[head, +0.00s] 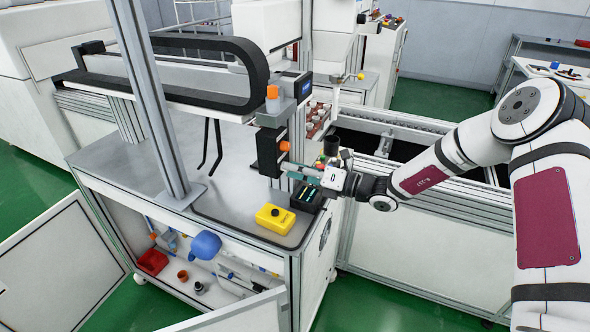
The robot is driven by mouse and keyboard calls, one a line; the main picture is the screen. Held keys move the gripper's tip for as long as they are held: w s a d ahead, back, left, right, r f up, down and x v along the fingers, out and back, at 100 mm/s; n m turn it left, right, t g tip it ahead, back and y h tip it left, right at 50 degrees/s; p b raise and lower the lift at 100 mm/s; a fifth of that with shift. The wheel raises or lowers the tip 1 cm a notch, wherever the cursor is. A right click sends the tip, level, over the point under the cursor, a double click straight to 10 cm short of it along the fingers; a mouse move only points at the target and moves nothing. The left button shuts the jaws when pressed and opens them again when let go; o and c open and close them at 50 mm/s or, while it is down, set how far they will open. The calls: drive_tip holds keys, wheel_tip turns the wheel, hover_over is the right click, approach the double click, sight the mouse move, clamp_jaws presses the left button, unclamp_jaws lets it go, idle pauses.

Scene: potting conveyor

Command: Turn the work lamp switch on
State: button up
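My gripper (307,178) reaches in from the right over the front right corner of the grey worktop (232,175). It hangs just above a small dark box (307,198) with light markings on top. I cannot tell whether it touches that box or whether its fingers are open or shut. A yellow box (275,219) with a black round knob or button on top sits at the worktop's front edge, left of and in front of my gripper. No lamp switch can be picked out with certainty; the label on the yellow box is too small to read.
A grey upright post (150,95) stands on the worktop. A black cable chain (215,50) runs above it. A dark fixture with orange knobs (270,150) stands close behind my gripper. Below, open cabinet doors (62,262) show a red bin (152,262) and small parts. A conveyor frame (440,208) lies to the right.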

drive_tip(key=v, duration=1.2)
idle(0.4)
drive_tip(key=s+a+r+n+g+h, duration=0.1)
drive_tip(key=s+r+n+g+h, duration=0.35)
drive_tip(key=s+n, duration=0.35)
drive_tip(key=s+r+n+g+h, duration=0.3)
drive_tip(key=s+r+n, duration=0.2)
drive_tip(key=s+n, duration=0.35)
drive_tip(key=s+d+r+n+t+h, duration=0.3)
drive_tip(key=s+d+r+n+h, duration=0.1)
drive_tip(key=s+d+n, duration=0.3)
drive_tip(key=s+d+r+n+t+h, duration=0.3)
drive_tip(key=s+d+r+n+h, duration=0.2)
drive_tip(key=s, duration=0.5)
drive_tip(key=d+n, duration=0.2)
drive_tip(key=shift+s+n+h, duration=0.35)
drive_tip(key=shift+s, duration=0.05)
